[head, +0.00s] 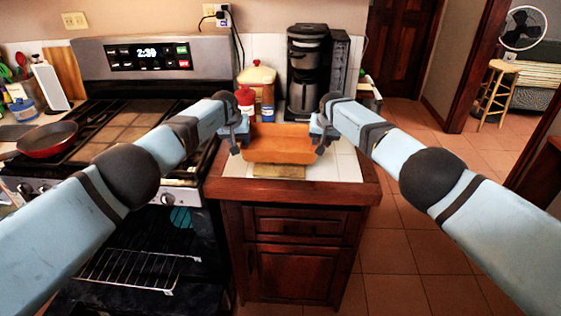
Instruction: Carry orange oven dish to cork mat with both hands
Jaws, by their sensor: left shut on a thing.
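The orange oven dish (283,148) is over the white tiled counter, between my two grippers. My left gripper (236,138) is shut on the dish's left end. My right gripper (320,138) is at the dish's right end; its fingers are too small and covered to tell whether they are closed. The cork mat (279,171) lies on the counter under the dish's front edge, and only its front strip shows. I cannot tell whether the dish touches the mat or hangs just above it.
A black coffee maker (308,75), a jar (258,85) and a red bottle (245,98) stand behind the dish. The stove (105,115) is left, with a red pan (47,140) on it and its oven open below. Bare tile (347,168) lies right of the mat.

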